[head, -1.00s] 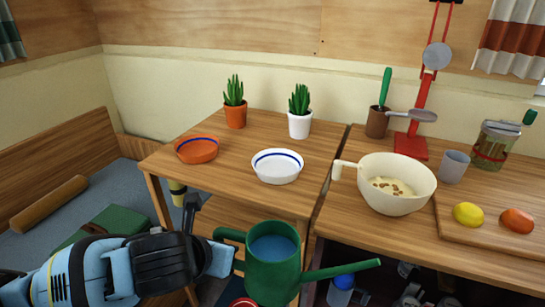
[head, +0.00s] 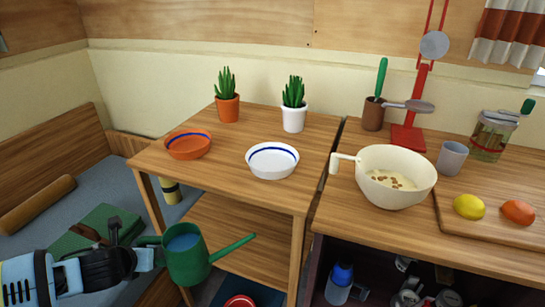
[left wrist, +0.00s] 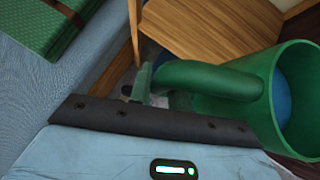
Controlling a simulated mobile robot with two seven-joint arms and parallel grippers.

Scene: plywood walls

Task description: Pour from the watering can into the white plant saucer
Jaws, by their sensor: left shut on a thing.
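The green watering can (head: 190,265) is held in front of the small table, below its top, with blue water showing inside and its spout pointing up to the right. My left gripper (head: 150,255) is shut on its handle, which also shows in the left wrist view (left wrist: 205,78). The white plant saucer (head: 272,170) with a blue ring sits on the small table's top near the front right; it looks empty. The can is apart from it, lower and to the left. My right gripper is not in view.
An orange saucer (head: 188,148) stands left of the white one. Two potted cacti, in an orange pot (head: 228,109) and a white pot (head: 294,118), stand behind. A cream bowl (head: 395,192) is on the counter at right. The small table's lower shelf (head: 235,235) is behind the can.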

